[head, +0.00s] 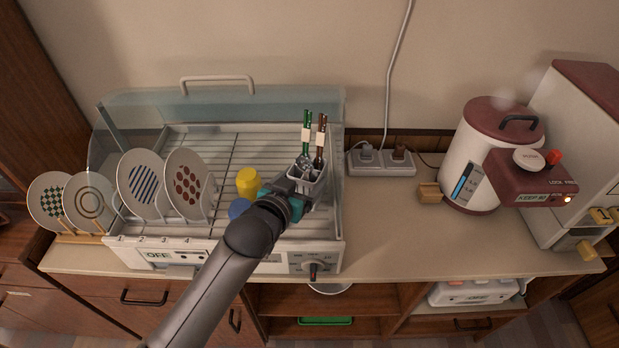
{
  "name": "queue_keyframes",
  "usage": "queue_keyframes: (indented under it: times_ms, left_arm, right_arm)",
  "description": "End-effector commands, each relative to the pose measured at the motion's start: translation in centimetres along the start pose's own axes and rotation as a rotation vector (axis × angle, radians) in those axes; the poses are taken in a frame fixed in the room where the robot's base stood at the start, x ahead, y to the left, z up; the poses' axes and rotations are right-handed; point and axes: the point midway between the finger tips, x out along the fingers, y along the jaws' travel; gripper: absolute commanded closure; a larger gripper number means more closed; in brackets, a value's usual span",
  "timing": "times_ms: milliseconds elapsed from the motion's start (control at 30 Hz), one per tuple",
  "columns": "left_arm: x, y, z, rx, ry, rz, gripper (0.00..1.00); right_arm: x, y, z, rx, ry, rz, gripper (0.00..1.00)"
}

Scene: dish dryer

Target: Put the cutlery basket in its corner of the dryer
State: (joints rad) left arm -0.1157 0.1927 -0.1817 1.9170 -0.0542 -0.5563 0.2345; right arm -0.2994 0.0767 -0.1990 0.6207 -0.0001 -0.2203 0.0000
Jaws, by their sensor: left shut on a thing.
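The white cutlery basket (318,184) holds green and brown chopsticks and some grey cutlery. My left gripper (291,190) is shut on the basket at its left side. The basket is over the right part of the dish dryer (205,138), near its right wall. My arm hides part of the dryer's front, and I cannot tell whether the basket rests on the rack or hangs above it. My right gripper is not in view.
Two patterned plates, one striped (142,184) and one dotted (189,182), stand in the dryer. A yellow cup (247,181) and a blue cup (238,208) are just left of my gripper. A power strip (381,163) and a water boiler (490,150) are to the right.

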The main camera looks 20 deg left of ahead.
Motion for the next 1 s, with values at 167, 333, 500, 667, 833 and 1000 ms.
queue_keyframes:
  times_ms: [167,333,500,667,833,1000]
  left_arm:
    - [1.8,0.0,0.2,-0.001,0.002,0.0,0.83]
    - [3.5,0.1,0.9,0.0,0.002,0.001,0.83]
    - [3.8,0.1,1.1,0.0,0.002,0.001,0.83]
    - [3.7,0.1,1.1,0.0,0.002,0.001,0.83]
    - [3.9,0.0,1.5,0.0,0.0,0.001,0.16]
    - [3.8,0.0,1.4,0.0,0.0,0.001,0.06]
  right_arm:
    - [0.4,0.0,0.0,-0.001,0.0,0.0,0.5]
    - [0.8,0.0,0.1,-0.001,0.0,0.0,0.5]
    - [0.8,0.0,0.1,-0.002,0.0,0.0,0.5]
    - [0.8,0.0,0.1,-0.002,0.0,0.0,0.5]
    - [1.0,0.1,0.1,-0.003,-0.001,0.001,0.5]
    - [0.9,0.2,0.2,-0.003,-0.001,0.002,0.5]
